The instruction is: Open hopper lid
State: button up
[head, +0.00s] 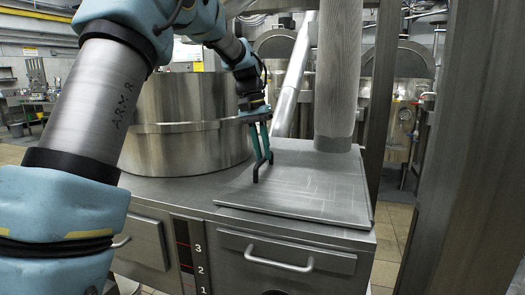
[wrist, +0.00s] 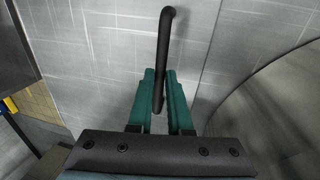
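The hopper lid (head: 300,190) is a flat square metal plate lying level on top of the steel cabinet, with no visible gap under it. Its black bent handle (head: 256,174) rises near the lid's left side. It also shows in the wrist view (wrist: 165,40). My gripper (head: 264,156) reaches down to the handle from above. In the wrist view its two green fingers (wrist: 162,78) lie close on either side of the black bar and look shut on it. The exact contact at the fingertips is partly hidden.
A large round steel mixer bowl (head: 190,115) stands just left of the lid. A vertical chute (head: 338,75) rises at the lid's back. A steel post (head: 465,150) stands at the right. A drawer (head: 285,262) is in the cabinet front.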

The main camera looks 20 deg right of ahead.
grip_shut()
jog(key=shift+r, duration=0.15)
dwell(0.9)
